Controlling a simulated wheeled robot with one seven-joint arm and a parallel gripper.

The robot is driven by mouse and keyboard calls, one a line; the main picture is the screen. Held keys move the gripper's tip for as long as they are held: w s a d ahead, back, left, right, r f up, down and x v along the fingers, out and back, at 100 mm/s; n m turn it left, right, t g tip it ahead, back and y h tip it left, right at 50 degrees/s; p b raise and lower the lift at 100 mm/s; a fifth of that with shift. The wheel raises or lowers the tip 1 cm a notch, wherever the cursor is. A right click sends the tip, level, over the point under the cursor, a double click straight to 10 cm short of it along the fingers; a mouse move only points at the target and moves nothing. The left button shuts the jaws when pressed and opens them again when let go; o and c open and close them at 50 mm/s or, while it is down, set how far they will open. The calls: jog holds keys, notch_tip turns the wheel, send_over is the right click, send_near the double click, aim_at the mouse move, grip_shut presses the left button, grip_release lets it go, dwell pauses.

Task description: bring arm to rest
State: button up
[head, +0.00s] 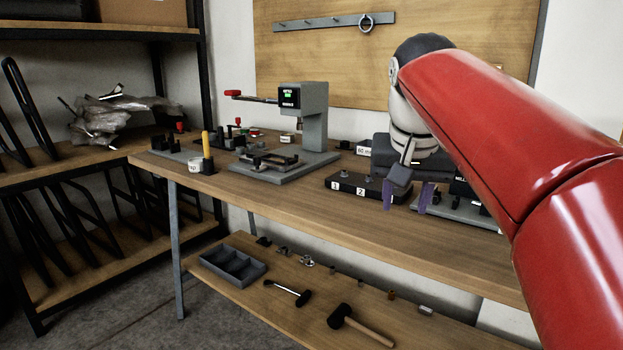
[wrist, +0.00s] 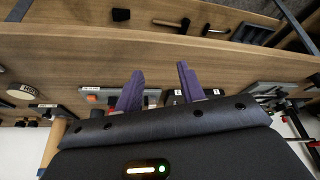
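My red arm reaches in from the right side of the head view, over the workbench (head: 290,205). My gripper (head: 406,194) points down near the right part of the bench top. Its two purple fingers also show in the wrist view (wrist: 160,88). They stand apart with nothing gripped between them, so the gripper is open and empty. I cannot tell exactly how high the fingertips are above the bench. My arm hides part of the bench's right end.
A black block marked 1 and 2 (head: 350,188) sits just left of my gripper. A grey press (head: 312,118) with a red-tipped lever stands farther left. The bench's front strip is clear.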

jog(key=s+f+n, duration=0.1)
jog(key=s+f, duration=0.8)
jog(key=f, duration=0.2)
jog(key=s+f+n+t+y, duration=0.1)
jog(key=s+f, duration=0.8)
jog(key=f, duration=0.3)
jog(key=shift+d+n, duration=0.4)
jog(key=shift+d, duration=0.05)
